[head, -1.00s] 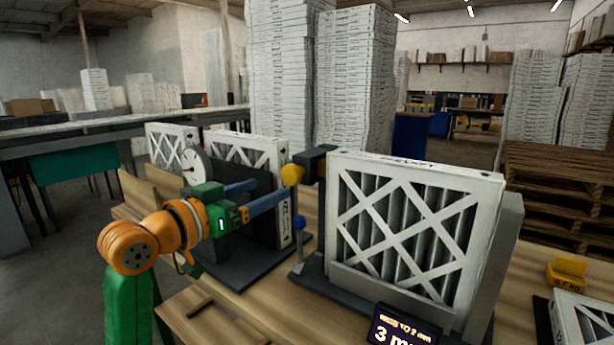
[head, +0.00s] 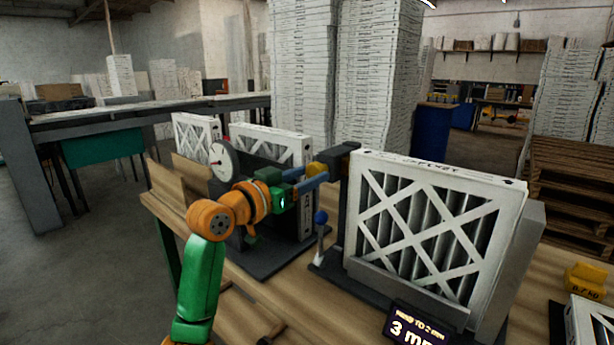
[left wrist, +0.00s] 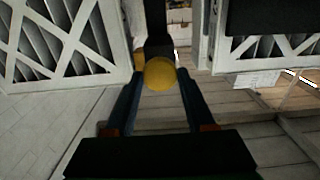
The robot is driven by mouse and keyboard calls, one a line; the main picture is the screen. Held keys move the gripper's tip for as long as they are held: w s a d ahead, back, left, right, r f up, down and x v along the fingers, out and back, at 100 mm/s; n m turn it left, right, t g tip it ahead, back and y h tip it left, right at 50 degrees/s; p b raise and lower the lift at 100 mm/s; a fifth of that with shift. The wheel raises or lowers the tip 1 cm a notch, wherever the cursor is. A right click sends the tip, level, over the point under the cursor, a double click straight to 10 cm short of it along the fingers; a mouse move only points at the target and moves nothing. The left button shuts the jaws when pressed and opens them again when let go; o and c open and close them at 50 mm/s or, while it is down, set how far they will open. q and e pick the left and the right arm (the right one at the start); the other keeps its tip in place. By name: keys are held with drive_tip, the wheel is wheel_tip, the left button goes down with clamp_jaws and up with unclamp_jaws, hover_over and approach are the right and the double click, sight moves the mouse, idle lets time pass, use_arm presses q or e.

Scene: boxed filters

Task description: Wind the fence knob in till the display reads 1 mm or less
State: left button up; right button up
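The yellow fence knob (head: 317,169) sits on a dark bracket at the left of a boxed white filter (head: 430,225) held in a stand. My left gripper (head: 322,176) has its blue fingers reaching to the knob. In the left wrist view the knob (left wrist: 160,74) lies between the tips of the two spread fingers (left wrist: 160,80), with what looks like a narrow gap on each side. My right gripper is not in view.
A blue-tipped lever (head: 321,218) stands just right of and below my left gripper. A round dial gauge (head: 223,160) and more filters (head: 270,145) stand behind my left arm. A yellow weight (head: 585,278) sits at the far right.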

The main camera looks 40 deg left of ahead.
use_arm(q)
clamp_jaws()
drive_tip(key=shift+m, duration=0.3)
drive_tip(key=shift+m, duration=0.9)
drive_tip(key=m, duration=0.2)
drive_tip(key=shift+m, duration=0.4)
drive_tip(key=m, duration=0.3)
drive_tip(key=shift+r, duration=0.1)
drive_tip(key=shift+m+p, duration=0.5)
drive_tip(key=shift+m, duration=1.5)
